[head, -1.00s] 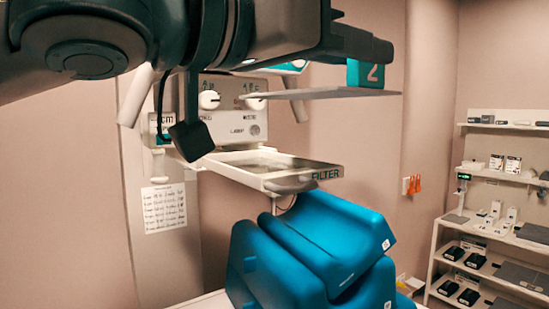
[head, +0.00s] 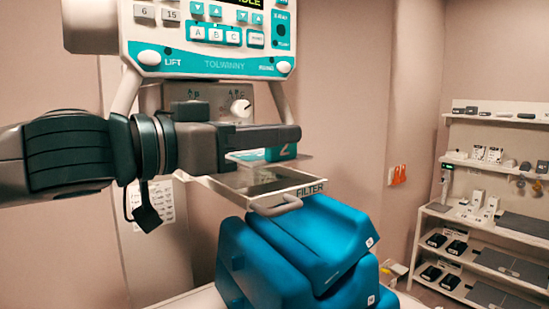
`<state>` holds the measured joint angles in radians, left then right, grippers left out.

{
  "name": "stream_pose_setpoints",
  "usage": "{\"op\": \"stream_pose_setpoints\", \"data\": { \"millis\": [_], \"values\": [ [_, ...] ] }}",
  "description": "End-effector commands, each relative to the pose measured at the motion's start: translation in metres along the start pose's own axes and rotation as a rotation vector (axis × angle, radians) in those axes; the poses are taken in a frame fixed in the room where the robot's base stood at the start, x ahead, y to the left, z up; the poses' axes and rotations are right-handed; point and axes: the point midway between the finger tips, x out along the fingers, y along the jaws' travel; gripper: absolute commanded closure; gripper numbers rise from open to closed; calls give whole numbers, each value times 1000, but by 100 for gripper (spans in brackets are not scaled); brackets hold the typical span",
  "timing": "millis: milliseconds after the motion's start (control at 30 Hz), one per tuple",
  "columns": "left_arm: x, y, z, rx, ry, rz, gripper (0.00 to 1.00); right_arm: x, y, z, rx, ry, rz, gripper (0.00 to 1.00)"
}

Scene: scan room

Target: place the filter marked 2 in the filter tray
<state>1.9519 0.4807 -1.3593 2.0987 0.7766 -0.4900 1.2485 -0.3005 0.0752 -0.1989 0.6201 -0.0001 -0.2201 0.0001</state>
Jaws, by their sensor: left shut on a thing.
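The filter marked 2 (head: 284,153) is a thin flat plate with a teal grip block bearing a white 2. My left gripper (head: 285,137) comes in from the left and is shut on the teal block, whose upper part it hides. The filter tray (head: 310,190) is a pale pull-out frame labelled FILTER with a handle at its front. The filter shows just above or over the back of the tray; whether they touch I cannot tell. My right gripper is not in view.
The machine head with its teal control panel (head: 215,40) and knobs is just above and behind my left arm. Blue cushions (head: 300,250) are stacked below the tray.

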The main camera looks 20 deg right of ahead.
Motion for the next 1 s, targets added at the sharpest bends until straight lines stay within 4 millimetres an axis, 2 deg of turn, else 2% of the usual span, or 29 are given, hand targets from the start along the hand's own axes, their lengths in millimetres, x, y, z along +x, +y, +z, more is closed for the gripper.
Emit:
{"op": "stream_pose_setpoints", "data": {
  "millis": [233,600,1000],
  "values": [
    [0,0,5,-1,-1,-1,100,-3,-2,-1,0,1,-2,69],
    [0,0,38,-1,0,0,100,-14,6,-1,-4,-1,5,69],
    [0,0,44,-1,0,-1,100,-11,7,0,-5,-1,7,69]
  ]
}}
